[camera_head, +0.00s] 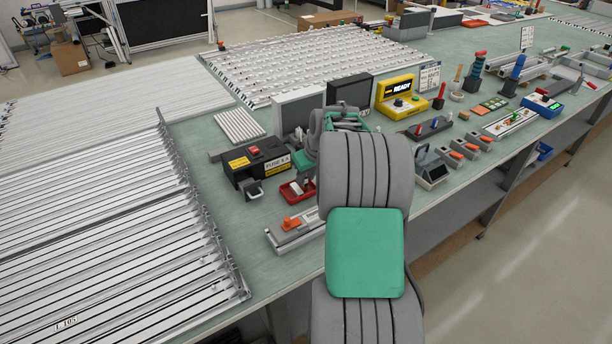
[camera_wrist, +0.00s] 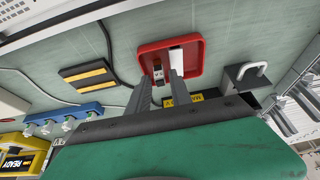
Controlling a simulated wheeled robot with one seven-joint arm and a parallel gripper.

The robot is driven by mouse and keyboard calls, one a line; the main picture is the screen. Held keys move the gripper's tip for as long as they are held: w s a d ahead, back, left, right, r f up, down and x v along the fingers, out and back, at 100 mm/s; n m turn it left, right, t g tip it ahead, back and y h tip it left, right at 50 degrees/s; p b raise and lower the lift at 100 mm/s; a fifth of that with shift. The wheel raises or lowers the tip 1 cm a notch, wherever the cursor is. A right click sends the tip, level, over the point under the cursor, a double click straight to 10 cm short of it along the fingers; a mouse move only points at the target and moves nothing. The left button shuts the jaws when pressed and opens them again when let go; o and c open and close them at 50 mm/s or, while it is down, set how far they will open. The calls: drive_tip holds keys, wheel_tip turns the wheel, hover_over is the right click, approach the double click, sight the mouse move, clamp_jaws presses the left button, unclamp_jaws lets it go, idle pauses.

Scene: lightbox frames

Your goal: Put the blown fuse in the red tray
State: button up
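The red tray (camera_head: 311,196) sits on the green bench in front of the black fuse box (camera_head: 258,165). In the wrist view the red tray (camera_wrist: 196,76) is below my gripper (camera_wrist: 167,76), whose two fingers reach over it with a gap between them. A small dark-and-white piece (camera_wrist: 158,69), perhaps the blown fuse, shows in the tray area by the left fingertip. A white patch (camera_wrist: 176,57) shows by the right fingertip; I cannot tell if it is a label.
A grey block with a handle (camera_wrist: 246,76) stands beside the tray. A yellow-and-black striped plate (camera_wrist: 88,74) and a blue strip (camera_wrist: 72,114) lie to the left in the wrist view. A yellow READY unit (camera_head: 397,95) stands farther right on the bench.

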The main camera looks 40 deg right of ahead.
drive_tip(key=shift+o, duration=0.7)
drive_tip(key=shift+r, duration=0.1)
drive_tip(key=shift+r, duration=0.25)
drive_tip(key=v, duration=1.1)
drive_tip(key=shift+s+r+b, duration=0.15)
drive_tip(key=shift+r+b, duration=0.15)
drive_tip(key=shift+r, duration=0.05)
